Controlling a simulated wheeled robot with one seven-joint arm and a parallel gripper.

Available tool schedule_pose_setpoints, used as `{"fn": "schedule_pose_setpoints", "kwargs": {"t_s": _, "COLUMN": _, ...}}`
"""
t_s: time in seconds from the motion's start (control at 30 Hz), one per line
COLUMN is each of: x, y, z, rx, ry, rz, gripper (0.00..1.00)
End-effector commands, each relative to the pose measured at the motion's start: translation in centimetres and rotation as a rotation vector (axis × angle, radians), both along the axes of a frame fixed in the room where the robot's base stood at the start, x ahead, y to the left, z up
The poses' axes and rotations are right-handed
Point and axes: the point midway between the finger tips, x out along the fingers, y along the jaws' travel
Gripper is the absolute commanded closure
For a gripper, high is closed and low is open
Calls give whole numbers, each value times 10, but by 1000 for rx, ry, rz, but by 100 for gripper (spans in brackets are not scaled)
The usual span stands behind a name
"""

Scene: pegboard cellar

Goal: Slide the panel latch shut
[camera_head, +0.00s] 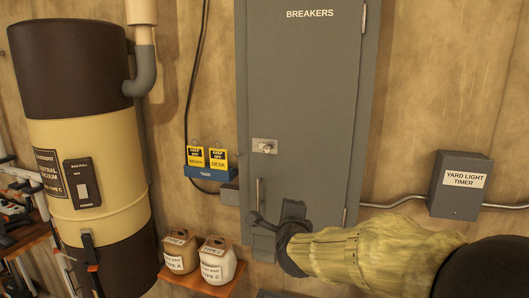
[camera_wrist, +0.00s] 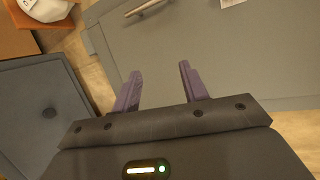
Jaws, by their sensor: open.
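The grey breaker panel (camera_head: 304,100) stands upright on the wall with its door closed or nearly so. A small pale latch plate with a round knob (camera_head: 265,146) sits at the door's left edge, about mid-height; I cannot tell its slide position. A vertical bar handle (camera_head: 257,192) is below it and also shows in the wrist view (camera_wrist: 148,8). My gripper (camera_head: 258,221) is in front of the panel's lower left part, below the latch plate and handle. In the wrist view my gripper (camera_wrist: 158,72) has its fingers apart with nothing between them.
A yard light timer box (camera_head: 460,186) is on the wall at right. Yellow tags (camera_head: 207,157) hang in a blue holder left of the panel.

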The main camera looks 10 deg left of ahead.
Motion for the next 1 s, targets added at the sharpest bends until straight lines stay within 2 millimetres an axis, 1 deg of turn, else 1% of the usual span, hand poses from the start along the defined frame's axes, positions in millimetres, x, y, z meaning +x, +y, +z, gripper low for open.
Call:
{"fn": "schedule_pose_setpoints", "kwargs": {"t_s": 0.03, "x": 3, "y": 20, "z": 19, "rx": 144, "ry": -28, "rz": -40, "gripper": 56}}
{"fn": "schedule_pose_setpoints", "kwargs": {"t_s": 0.1, "x": 4, "y": 40, "z": 42, "rx": 357, "ry": -55, "rz": -107, "gripper": 56}}
{"fn": "schedule_pose_setpoints", "kwargs": {"t_s": 0.23, "x": -3, "y": 71, "z": 78, "rx": 756, "ry": -84, "rz": -224, "gripper": 56}}
{"fn": "schedule_pose_setpoints", "kwargs": {"t_s": 0.3, "x": -10, "y": 84, "z": 93, "rx": 967, "ry": -88, "rz": -288, "gripper": 56}}
{"fn": "schedule_pose_setpoints", "kwargs": {"t_s": 0.4, "x": -21, "y": 96, "z": 105, "rx": 1220, "ry": -88, "rz": -371, "gripper": 56}}
{"fn": "schedule_pose_setpoints", "kwargs": {"t_s": 0.5, "x": -30, "y": 102, "z": 111, "rx": 1375, "ry": -87, "rz": -429, "gripper": 56}}
{"fn": "schedule_pose_setpoints", "kwargs": {"t_s": 0.63, "x": -33, "y": 102, "z": 112, "rx": 1439, "ry": -87, "rz": -455, "gripper": 56}}
{"fn": "schedule_pose_setpoints", "kwargs": {"t_s": 0.87, "x": -33, "y": 102, "z": 112, "rx": 1434, "ry": -88, "rz": -454, "gripper": 56}}
{"fn": "schedule_pose_setpoints", "kwargs": {"t_s": 1.0, "x": -27, "y": 101, "z": 113, "rx": 1432, "ry": -88, "rz": -454, "gripper": 56}}
